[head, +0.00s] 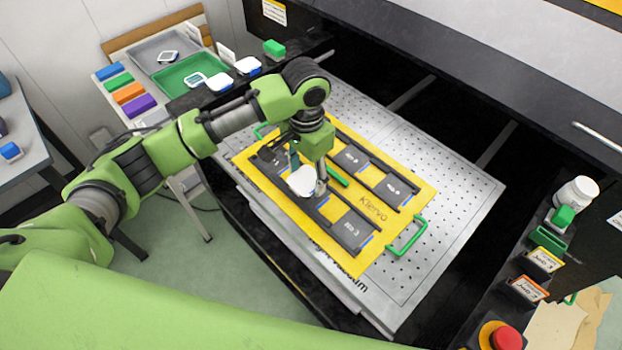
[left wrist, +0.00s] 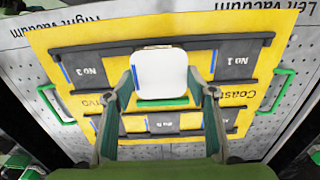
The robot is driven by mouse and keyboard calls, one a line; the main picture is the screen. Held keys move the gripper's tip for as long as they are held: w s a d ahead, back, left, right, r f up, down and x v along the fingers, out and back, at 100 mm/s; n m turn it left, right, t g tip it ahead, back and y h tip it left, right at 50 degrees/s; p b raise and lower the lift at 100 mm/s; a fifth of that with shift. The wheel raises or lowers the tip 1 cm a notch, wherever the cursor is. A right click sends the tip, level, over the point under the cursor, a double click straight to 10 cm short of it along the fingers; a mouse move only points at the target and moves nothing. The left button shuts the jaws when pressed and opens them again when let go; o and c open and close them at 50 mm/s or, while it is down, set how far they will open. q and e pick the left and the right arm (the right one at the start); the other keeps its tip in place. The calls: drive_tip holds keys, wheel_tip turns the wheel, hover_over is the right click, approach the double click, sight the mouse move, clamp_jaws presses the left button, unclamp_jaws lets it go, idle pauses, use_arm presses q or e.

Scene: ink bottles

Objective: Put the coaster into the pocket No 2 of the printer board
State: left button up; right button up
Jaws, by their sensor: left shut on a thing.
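The coaster (head: 303,181) is a white rounded square, held between the fingers of my left gripper (head: 308,175). The left wrist view shows the gripper (left wrist: 162,80) shut on the coaster's (left wrist: 160,74) two side edges. The yellow printer board (head: 373,238) has dark pockets in two rows. In the left wrist view the coaster is between pocket No 3 (left wrist: 92,70) and pocket No 1 (left wrist: 235,66), covering the middle pocket and its label. It overlaps the rail and seems to be above the board; the exact gap cannot be told. My right gripper is not in view.
The board lies on a perforated metal bed (head: 450,185) and has green handles (head: 408,237). Green and grey trays (head: 190,76) with other coasters stand at the back left. A white bottle (head: 576,192) and a red button (head: 507,338) are at the right.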

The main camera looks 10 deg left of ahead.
sight(311, 177)
use_arm(q)
drive_tip(key=shift+w+d+f, duration=0.25)
drive_tip(key=shift+f, duration=0.2)
drive_tip(key=f, duration=0.1)
drive_tip(key=f+p, duration=0.1)
drive_tip(key=f, duration=0.1)
drive_tip(key=shift+w+d, duration=0.1)
drive_tip(key=shift+w, duration=0.1)
drive_tip(key=shift+f, duration=0.25)
drive_tip(key=shift+f, duration=0.15)
drive_tip(key=o, duration=1.2)
